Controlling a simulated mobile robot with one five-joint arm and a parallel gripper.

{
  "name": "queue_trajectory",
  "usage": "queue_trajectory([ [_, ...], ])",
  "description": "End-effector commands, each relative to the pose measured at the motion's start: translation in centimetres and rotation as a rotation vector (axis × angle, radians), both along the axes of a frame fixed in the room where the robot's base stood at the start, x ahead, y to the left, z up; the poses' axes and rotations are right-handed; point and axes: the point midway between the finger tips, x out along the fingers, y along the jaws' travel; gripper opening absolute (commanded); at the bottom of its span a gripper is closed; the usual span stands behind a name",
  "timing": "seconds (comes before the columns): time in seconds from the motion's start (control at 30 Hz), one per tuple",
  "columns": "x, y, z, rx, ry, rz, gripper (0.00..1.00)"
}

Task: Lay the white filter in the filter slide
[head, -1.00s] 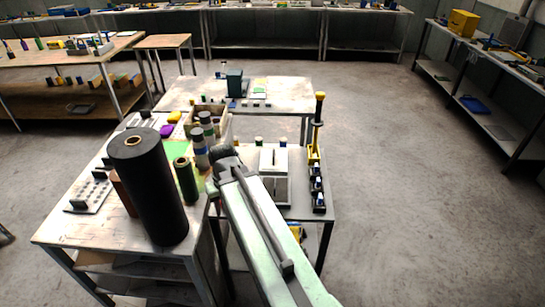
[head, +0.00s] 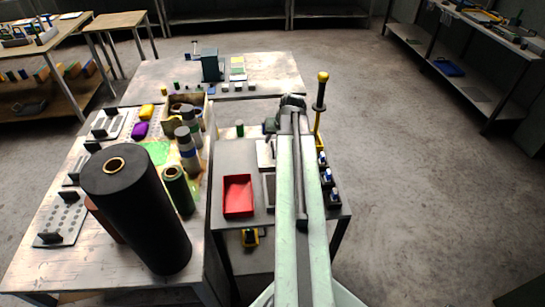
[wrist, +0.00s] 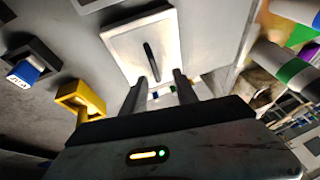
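A white plate (wrist: 145,45) with a dark narrow bar in its middle lies ahead of my gripper (wrist: 160,80) in the wrist view; it looks like the white filter. My gripper's two fingers are apart, near the plate's close edge, with nothing seen held between them. In the head view a strip of the white plate (head: 264,154) shows left of my arm, which covers the rest. A grey panel (head: 268,188) lies just in front of it, partly covered; I cannot tell whether it is the filter slide.
A red tray (head: 238,194) sits left of my arm. A yellow-topped post (head: 320,100) and blue-white items in black holders (head: 327,177) stand right. A black roll (head: 135,215) and a green roll (head: 178,190) stand on the left table.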

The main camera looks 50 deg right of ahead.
Motion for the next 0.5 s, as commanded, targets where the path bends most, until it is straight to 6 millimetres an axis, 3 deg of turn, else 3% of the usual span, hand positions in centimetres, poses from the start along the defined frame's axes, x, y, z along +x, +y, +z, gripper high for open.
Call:
queue_trajectory([
  [0.17, 0.0, -0.5, -0.9, 0.000, 0.001, -0.007, 0.36],
  [0.4, 1.1, -1.4, -4.7, 0.000, 0.001, -0.009, 0.36],
  [0.5, 1.5, -1.5, -5.5, 0.000, 0.001, -0.010, 0.36],
])
